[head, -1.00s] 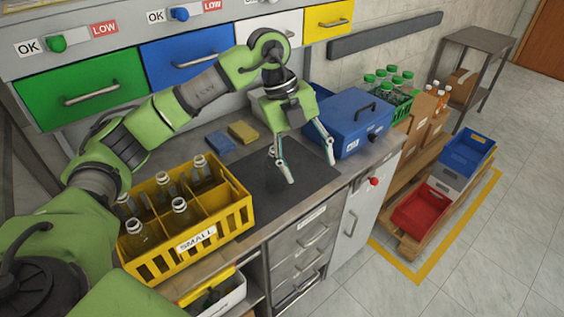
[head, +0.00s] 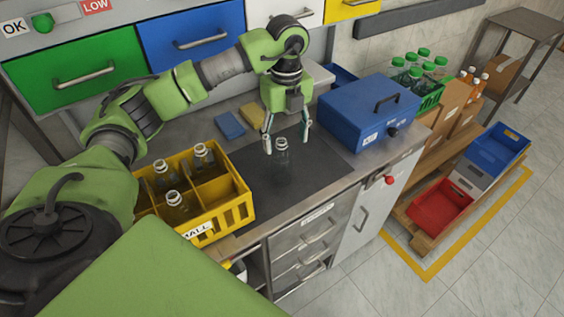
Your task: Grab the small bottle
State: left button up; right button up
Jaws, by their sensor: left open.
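A small clear glass bottle (head: 282,154) stands upright on the dark mat (head: 318,160) on the workbench. My left gripper (head: 287,145) points down over the mat, open, with one finger on each side of the bottle's upper part. I cannot tell whether either finger touches the glass. More clear bottles (head: 203,160) stand in the yellow crate (head: 237,212) labelled SMALL, left of the mat. My left arm hides the crate's left end. My right gripper is not in view.
A blue case (head: 360,122) stands right of the mat. Blue (head: 229,125) and yellow (head: 252,111) sponges lie behind it. Drawers, including a green one (head: 70,62), hang above. A green crate (head: 433,95) of green-capped bottles and a red bin (head: 440,205) are to the right.

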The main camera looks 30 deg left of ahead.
aim_at(281, 151)
pick_arm(q)
jog(key=shift+s+a+f+p, duration=0.15)
jog(key=shift+s+f+p, duration=0.05)
jog(key=shift+f+p, duration=0.1)
jog(key=f, duration=0.1)
jog(key=f+p, duration=0.1)
jog(key=f, duration=0.1)
jog(key=shift+s+a+f, duration=0.1)
jog(key=shift+a+f, duration=0.15)
jog(key=shift+a, duration=0.1)
jog(key=shift+f+p, duration=0.3)
jog(key=shift+f, duration=0.2)
jog(key=c, duration=0.9)
